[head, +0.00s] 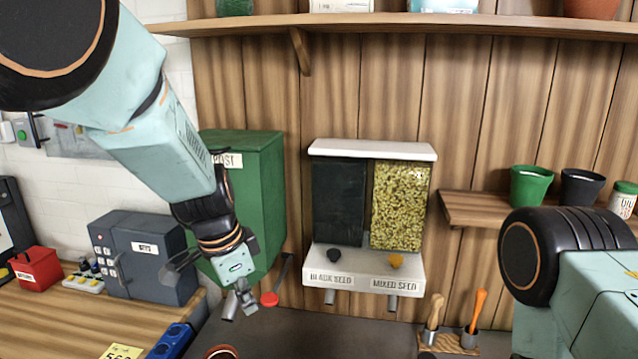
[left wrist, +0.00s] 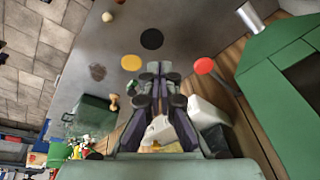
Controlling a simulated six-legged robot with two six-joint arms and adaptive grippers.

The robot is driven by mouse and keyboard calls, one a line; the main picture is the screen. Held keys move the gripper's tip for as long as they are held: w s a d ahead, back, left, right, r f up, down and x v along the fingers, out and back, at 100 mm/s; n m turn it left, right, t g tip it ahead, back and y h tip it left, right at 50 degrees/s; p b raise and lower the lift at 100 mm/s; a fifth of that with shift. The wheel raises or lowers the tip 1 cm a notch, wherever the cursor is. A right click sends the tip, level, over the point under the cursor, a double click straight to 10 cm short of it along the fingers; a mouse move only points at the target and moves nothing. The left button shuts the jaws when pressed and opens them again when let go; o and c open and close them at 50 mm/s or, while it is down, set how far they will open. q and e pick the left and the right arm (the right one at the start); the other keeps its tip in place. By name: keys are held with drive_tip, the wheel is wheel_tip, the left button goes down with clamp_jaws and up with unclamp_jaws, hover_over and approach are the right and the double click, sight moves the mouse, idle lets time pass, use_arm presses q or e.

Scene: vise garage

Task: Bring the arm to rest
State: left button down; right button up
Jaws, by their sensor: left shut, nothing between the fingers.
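My left arm comes in from the upper left in the head view. Its gripper (head: 238,303) points down in front of the green box and above the dark worktop. In the left wrist view the two fingers (left wrist: 160,72) meet at the tips, with nothing between them. Part of my right arm shows at the right edge of the head view, but its gripper is out of the picture.
The seed dispenser (head: 366,225) hangs on the plank wall, right of the green box (head: 262,190). A dark key box (head: 145,255) and a red box (head: 36,268) stand on the left bench. Several pots stand on the right shelf (head: 465,208).

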use_arm(q)
drive_tip(key=s+a+f+n+t+y+b, duration=0.1)
drive_tip(key=s+a+f+n+b, duration=0.15)
drive_tip(key=f, duration=0.55)
drive_tip(key=s+a+f+n+t+y+b, duration=0.1)
drive_tip(key=s+a+f+n+b, duration=0.2)
drive_tip(key=f, duration=0.5)
drive_tip(key=s+a+f+n+t+y+b, duration=0.1)
drive_tip(key=a+f+n+b, duration=0.25)
drive_tip(key=f, duration=0.35)
drive_tip(key=s+a+f+n+g+h+b, duration=0.1)
drive_tip(key=s+f+n+g+b, duration=0.2)
drive_tip(key=s+f+b, duration=1.3)
drive_tip(key=s+f+g, duration=0.2)
drive_tip(key=s+f, duration=1.1)
drive_tip(key=shift+a+f+h, duration=0.2)
drive_tip(key=shift+f+h, duration=0.1)
drive_tip(key=shift+f, duration=0.1)
